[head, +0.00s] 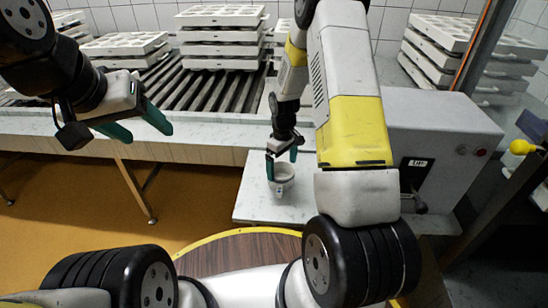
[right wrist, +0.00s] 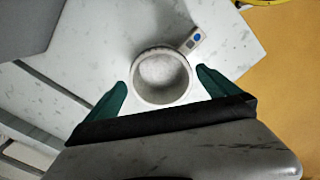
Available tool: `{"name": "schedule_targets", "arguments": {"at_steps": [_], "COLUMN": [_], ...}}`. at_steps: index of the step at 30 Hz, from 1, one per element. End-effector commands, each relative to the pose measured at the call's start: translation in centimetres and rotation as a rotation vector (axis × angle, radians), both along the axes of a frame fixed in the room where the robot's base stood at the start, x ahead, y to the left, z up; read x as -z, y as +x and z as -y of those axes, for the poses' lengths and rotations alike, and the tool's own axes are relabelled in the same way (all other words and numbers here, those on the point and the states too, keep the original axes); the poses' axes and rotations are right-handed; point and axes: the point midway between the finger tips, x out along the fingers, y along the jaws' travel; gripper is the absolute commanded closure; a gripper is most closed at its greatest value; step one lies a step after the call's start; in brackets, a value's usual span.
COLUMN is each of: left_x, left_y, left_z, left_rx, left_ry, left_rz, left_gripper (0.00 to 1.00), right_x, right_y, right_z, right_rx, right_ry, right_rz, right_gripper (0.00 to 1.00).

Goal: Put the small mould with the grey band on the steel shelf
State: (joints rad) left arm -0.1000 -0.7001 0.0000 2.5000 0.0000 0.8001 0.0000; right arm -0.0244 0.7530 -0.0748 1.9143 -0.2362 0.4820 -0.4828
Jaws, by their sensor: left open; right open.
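A small round pale mould (head: 281,181) stands upright on a light speckled slab (head: 246,205). In the right wrist view the mould (right wrist: 162,77) shows its open top and a tag with a blue dot at its side. I cannot make out its band colour clearly. My right gripper (head: 282,160) is open over the mould, pointing down. In the right wrist view its green fingers (right wrist: 161,84) lie on either side of the mould's near part, with gaps. My left gripper (head: 138,125) is open and empty, in the air at upper left. I cannot pick out a steel shelf.
Stacked white mould trays (head: 221,38) stand on a roller conveyor (head: 215,92) at the back, with more trays (head: 440,45) at back right. A grey machine box (head: 445,135) stands right of the slab. A yellow-rimmed round wooden top (head: 240,253) is in front.

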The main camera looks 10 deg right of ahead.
Motion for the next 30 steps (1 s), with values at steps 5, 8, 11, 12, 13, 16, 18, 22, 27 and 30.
{"name": "schedule_targets", "arguments": {"at_steps": [5,8,11,12,13,16,18,22,27,30], "left_x": [0.0,0.0,0.0,0.0,0.0,0.0,0.0,0.0,0.0,0.0], "left_y": [0.0,0.0,0.0,0.0,0.0,0.0,0.0,0.0,0.0,0.0], "left_z": [0.0,0.0,0.0,0.0,0.0,0.0,0.0,0.0,0.0,0.0], "left_rx": [0.0,0.0,0.0,0.0,0.0,0.0,0.0,0.0,0.0,0.0], "left_ry": [0.0,0.0,0.0,0.0,0.0,0.0,0.0,0.0,0.0,0.0], "left_rz": [0.0,0.0,0.0,0.0,0.0,0.0,0.0,0.0,0.0,0.0], "left_gripper": [0.39,0.39,0.39,0.39,0.39,0.39,0.39,0.39,0.39,0.39], "right_x": [-3.7,-5.0,-5.9,-6.3,-6.7,-9.5,-12.5,-19.1,-26.3,-29.6], "right_y": [0.0,0.0,0.0,0.0,-0.1,-0.4,-1.1,-3.6,-8.3,-11.5], "right_z": [0.0,0.0,0.0,0.0,0.0,-0.1,-0.2,-0.4,-0.8,-1.1], "right_rx": [0.0,0.0,0.001,0.003,0.007,0.04,0.079,0.174,0.298,0.366], "right_ry": [0.0,0.0,0.0,0.0,0.002,0.011,0.024,0.062,0.123,0.167], "right_rz": [0.002,0.001,0.001,0.004,0.007,0.037,0.071,0.149,0.245,0.298], "right_gripper": [0.0,0.0,0.0,0.0,0.0,0.0,0.0,0.0,0.0,0.0]}}
